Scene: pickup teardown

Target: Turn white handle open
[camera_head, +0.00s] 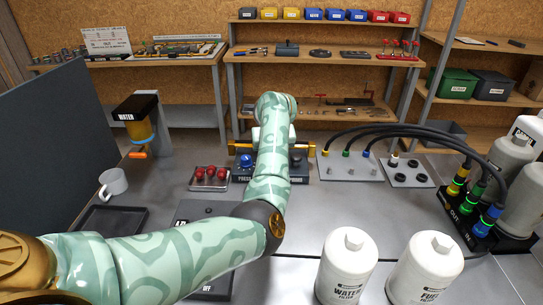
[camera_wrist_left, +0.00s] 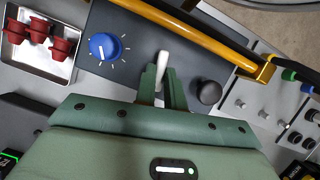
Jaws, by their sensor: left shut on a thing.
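The white handle (camera_wrist_left: 163,60) stands on a dark panel (camera_wrist_left: 122,20), between a blue knob (camera_wrist_left: 104,46) and a black round knob (camera_wrist_left: 210,93). My left gripper (camera_wrist_left: 161,76) is shut on the white handle, with one green finger on each side of it and the handle's tip showing past them. In the head view my left arm reaches over to the dark panel (camera_head: 298,171) and hides the handle and the fingers. The blue knob (camera_head: 246,161) shows there left of the arm. My right gripper is not in view.
A yellow bar (camera_wrist_left: 200,32) runs along the panel's far side. A tray with red knobs (camera_head: 209,177) sits left of the panel. Hose fittings (camera_head: 350,166) stand to its right. White filters (camera_head: 347,265) stand at the front right, and a mug (camera_head: 113,183) stands at left.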

